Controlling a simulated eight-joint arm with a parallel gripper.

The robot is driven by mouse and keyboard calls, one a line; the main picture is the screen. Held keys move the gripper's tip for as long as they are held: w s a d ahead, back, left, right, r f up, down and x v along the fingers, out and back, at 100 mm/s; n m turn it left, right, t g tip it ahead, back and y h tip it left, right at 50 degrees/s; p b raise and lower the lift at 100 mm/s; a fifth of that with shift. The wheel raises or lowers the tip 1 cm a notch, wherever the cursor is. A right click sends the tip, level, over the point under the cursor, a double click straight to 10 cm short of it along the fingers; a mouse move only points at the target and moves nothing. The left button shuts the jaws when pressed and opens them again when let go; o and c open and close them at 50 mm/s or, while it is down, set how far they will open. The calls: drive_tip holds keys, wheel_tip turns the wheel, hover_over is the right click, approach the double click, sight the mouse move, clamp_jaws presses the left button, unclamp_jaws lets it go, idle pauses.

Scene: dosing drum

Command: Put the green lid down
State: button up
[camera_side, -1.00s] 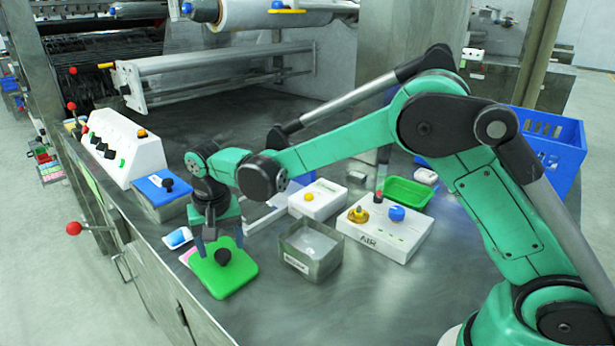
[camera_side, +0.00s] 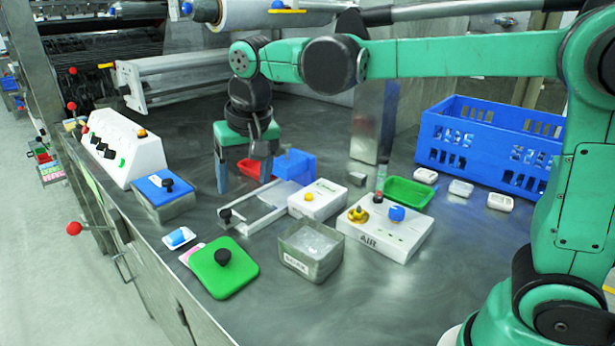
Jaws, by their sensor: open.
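The green lid (camera_side: 232,279) lies flat on the metal table near its front left edge, its black knob (camera_side: 223,257) facing up. My gripper (camera_side: 244,182) is open and empty. It hangs above the table behind the lid, clear of it, with its fingers pointing down. An open metal box (camera_side: 312,264) with a label on its front stands just right of the lid. Pale contents show inside it.
A metal box with a blue lid (camera_side: 164,187) stands at the left. A white slide frame (camera_side: 262,211), a white AIR box (camera_side: 384,228), a green tray (camera_side: 409,193) and a large blue crate (camera_side: 490,140) stand to the right. Bare table lies at the front right.

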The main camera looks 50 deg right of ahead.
drive_tip(key=s+d+f+n+t, duration=0.1)
drive_tip(key=s+d+f+t, duration=0.1)
drive_tip(key=s, duration=0.3)
drive_tip(key=s+d+f+n+t, duration=0.2)
drive_tip(key=s+d+f, duration=0.1)
drive_tip(key=s, duration=0.3)
drive_tip(key=shift+d+n, duration=0.3)
drive_tip(key=shift+d, duration=0.4)
